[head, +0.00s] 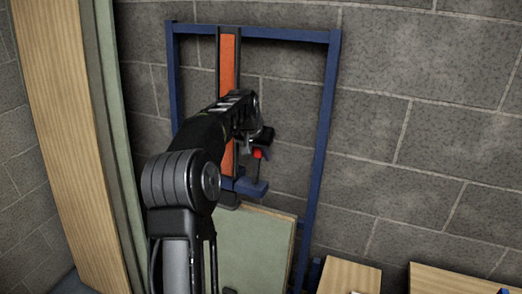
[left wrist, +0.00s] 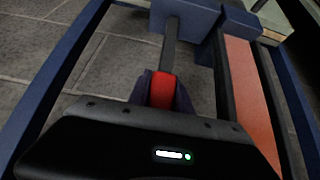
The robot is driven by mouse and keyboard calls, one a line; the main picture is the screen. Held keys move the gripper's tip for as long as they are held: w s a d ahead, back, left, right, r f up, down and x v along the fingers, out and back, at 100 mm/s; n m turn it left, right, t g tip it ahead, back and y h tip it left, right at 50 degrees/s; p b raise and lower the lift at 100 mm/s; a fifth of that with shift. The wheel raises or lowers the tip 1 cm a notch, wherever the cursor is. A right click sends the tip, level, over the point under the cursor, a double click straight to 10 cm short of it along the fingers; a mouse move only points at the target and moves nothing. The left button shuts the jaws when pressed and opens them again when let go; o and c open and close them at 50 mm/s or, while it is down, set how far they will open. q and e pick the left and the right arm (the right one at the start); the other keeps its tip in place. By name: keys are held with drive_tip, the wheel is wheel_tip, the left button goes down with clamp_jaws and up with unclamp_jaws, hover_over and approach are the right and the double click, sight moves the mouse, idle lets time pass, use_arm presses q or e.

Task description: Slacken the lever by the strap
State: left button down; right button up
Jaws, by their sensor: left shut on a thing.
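The orange strap (head: 228,68) runs upright down the blue frame in the head view; it also shows at the right of the left wrist view (left wrist: 247,85). The lever is a dark stem (left wrist: 171,45) with a red grip (left wrist: 163,91), beside the strap and joined to a blue block (left wrist: 187,20). My left gripper (head: 260,147) is shut on the lever's red grip, with a dark finger on each side. In the head view the red grip (head: 258,154) shows just below the gripper. My left arm hides part of the strap. My right gripper is out of view.
The blue frame (head: 325,115) stands against a grey block wall (head: 430,120). A pale green panel (head: 255,250) stands low in the frame. Tall wooden and green boards (head: 65,130) lean at the left. Wooden pieces (head: 348,277) lie at the lower right.

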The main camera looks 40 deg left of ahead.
sight(256, 165)
use_arm(q)
drive_tip(key=c, duration=1.2)
unclamp_jaws()
drive_tip(key=shift+w, duration=0.1)
drive_tip(key=shift+o, duration=0.2)
drive_tip(key=shift+s+r, duration=0.25)
drive_tip(key=shift+r, duration=0.2)
drive_tip(key=b+v, duration=0.2)
drive_tip(key=v, duration=0.4)
drive_tip(key=shift+s+d+r, duration=0.15)
drive_tip(key=shift+s+r, duration=0.1)
drive_tip(key=shift+r, duration=0.05)
